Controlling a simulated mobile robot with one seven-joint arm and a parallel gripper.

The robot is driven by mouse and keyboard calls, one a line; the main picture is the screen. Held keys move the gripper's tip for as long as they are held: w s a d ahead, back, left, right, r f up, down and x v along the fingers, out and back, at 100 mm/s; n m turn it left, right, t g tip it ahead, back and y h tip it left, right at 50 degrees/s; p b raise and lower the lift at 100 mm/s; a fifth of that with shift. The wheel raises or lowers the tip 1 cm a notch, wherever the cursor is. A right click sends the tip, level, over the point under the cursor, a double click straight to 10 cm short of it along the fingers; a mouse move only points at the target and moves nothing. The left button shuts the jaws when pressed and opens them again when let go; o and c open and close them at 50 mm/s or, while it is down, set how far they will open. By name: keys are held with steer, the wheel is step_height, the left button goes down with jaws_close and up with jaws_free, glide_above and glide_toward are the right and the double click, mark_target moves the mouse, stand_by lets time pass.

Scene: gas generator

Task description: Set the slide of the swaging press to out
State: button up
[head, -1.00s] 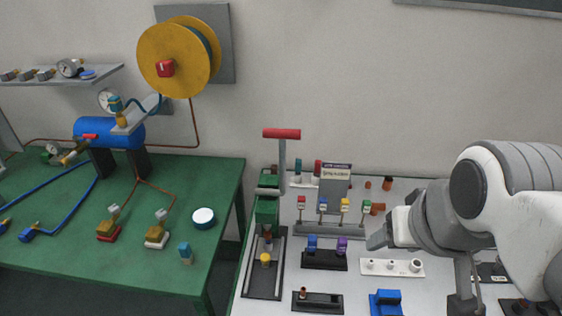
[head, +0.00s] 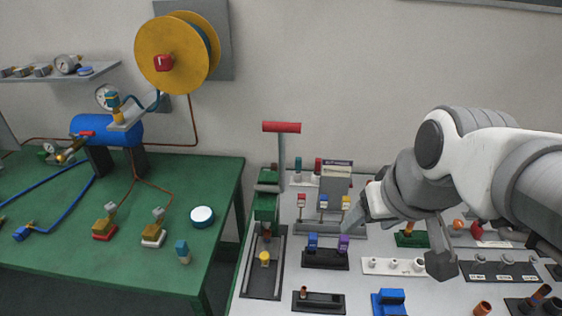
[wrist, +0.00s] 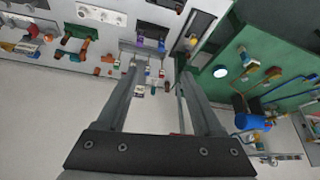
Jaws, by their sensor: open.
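The swaging press (head: 267,207) is green, with a tall grey lever and a red handle (head: 281,127). It stands at the left edge of the white table. A dark base plate (head: 262,285) runs forward from it, and a small yellow-topped piece (head: 265,259), seemingly the slide's knob, stands on it. That piece also shows in the wrist view (wrist: 193,39). My gripper (head: 366,206) is raised over the table, to the right of the press and apart from it. In the wrist view its two fingers (wrist: 158,75) are spread with nothing held between them.
Right of the press stand a rack of coloured tags (head: 330,229), a black block with blue and purple pieces (head: 325,258) and a white strip (head: 391,266). A blue block (head: 388,302) is nearer. A green table (head: 120,255) stands left, across a gap.

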steer(key=w+a+f+n+g+y+b, duration=0.1)
steer(key=w+a+f+n+b, duration=0.2)
steer(key=w+a+f+b, duration=0.5)
steer(key=n+g+y+b, duration=0.1)
steer(key=n+b, duration=0.2)
steer(key=n, duration=0.1)
glide_toward(265, 255)
steer(key=b+x, duration=0.2)
steer(key=x, duration=0.6)
steer(key=shift+a+f, duration=0.1)
steer(key=shift+f, duration=0.15)
jaws_close()
